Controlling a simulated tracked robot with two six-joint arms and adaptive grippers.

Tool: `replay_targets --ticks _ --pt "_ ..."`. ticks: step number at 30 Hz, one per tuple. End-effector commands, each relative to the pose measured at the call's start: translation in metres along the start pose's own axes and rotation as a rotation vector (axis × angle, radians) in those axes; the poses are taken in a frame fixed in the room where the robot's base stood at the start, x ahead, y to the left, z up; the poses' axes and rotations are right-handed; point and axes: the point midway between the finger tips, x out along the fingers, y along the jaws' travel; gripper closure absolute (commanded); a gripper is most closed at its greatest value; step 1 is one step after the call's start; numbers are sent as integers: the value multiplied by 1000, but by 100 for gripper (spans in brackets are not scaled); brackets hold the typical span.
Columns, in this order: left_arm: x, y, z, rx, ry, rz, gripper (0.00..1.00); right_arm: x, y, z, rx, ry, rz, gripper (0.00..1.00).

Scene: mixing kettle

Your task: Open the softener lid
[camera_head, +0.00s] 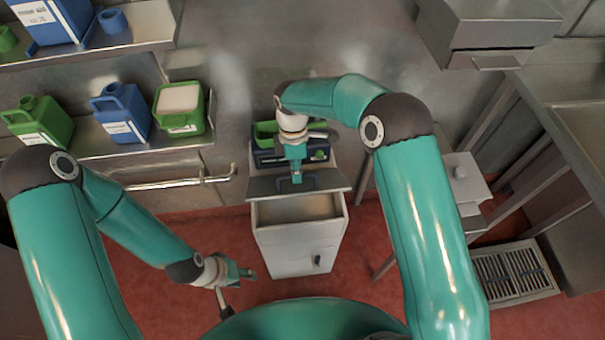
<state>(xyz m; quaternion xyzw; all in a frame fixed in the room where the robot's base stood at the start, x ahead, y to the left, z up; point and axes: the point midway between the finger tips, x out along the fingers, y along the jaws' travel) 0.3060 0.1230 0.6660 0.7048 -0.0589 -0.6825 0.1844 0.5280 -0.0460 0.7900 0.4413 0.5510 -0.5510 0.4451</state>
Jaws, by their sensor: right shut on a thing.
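The softener lid looks to be the grey flat lid (265,187) with a dark handle (312,182) on top of the white bin (300,245). The lid covers the back of the bin's top, and the front part of the bin (300,208) shows an uncovered interior. My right gripper (297,179) points down from above and is shut on the lid's handle. My fingers hide part of the handle. My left gripper (241,291) is open and empty, low over the red floor to the left of the bin.
A dark blue box with green containers (266,130) stands behind the lid. Green and blue jugs (122,112) stand on the metal shelf (140,148) at left. A rail (190,180) runs below it. A metal frame and floor grate (515,275) are at right.

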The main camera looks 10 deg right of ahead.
Motion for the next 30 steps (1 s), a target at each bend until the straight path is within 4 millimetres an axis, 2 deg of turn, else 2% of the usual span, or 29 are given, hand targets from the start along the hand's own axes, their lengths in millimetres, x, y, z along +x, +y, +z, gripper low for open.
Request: replay_targets --ticks 1,6,7,11,23,26,30 --pt "2 -1 0 0 0 0 60 5 6 0 -2 3 18 100" --pt "2 -1 0 0 0 0 60 6 6 1 -2 2 18 100" --pt "2 -1 0 0 0 0 60 6 6 1 -1 2 18 84" --pt "2 0 0 0 0 0 60 5 6 1 -1 2 17 62" --pt "0 0 0 0 0 0 60 -4 4 0 1 4 15 62" --pt "0 0 0 0 0 0 60 -15 5 0 1 4 16 62" --pt "0 0 0 0 0 0 60 -41 5 0 0 5 20 62"
